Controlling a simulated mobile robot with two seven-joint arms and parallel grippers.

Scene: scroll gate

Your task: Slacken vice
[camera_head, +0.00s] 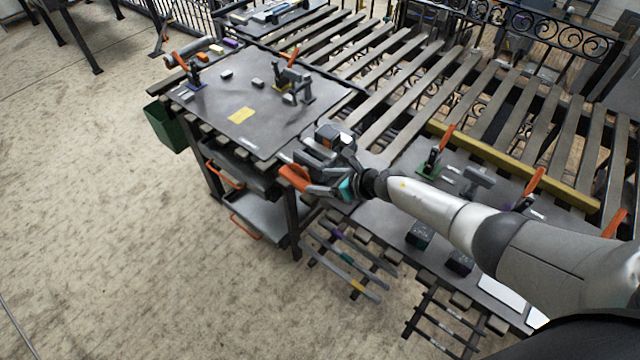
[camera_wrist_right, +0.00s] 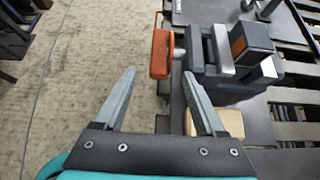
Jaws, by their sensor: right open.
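A grey bench vice (camera_head: 318,153) sits at the near corner of the grey work table. It also shows in the right wrist view (camera_wrist_right: 196,52). A dark block (camera_wrist_right: 252,42) with an orange-brown face sits at its jaws; whether it is clamped, I cannot tell. The vice's orange handle (camera_head: 294,178) sticks out past the table edge and hangs upright in the right wrist view (camera_wrist_right: 162,54). My right gripper (camera_head: 316,181) is open beside the vice. In the wrist view its fingertips (camera_wrist_right: 159,73) stand either side of the handle's lower end; contact is unclear. My left gripper is not seen.
The table (camera_head: 215,115) carries orange-handled clamps (camera_head: 290,78) and a yellow pad (camera_head: 240,115). A second table (camera_head: 375,225) with more clamps lies under my right arm. A tan block (camera_wrist_right: 218,123) lies by the right finger. Open floor (camera_head: 100,200) is at the left.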

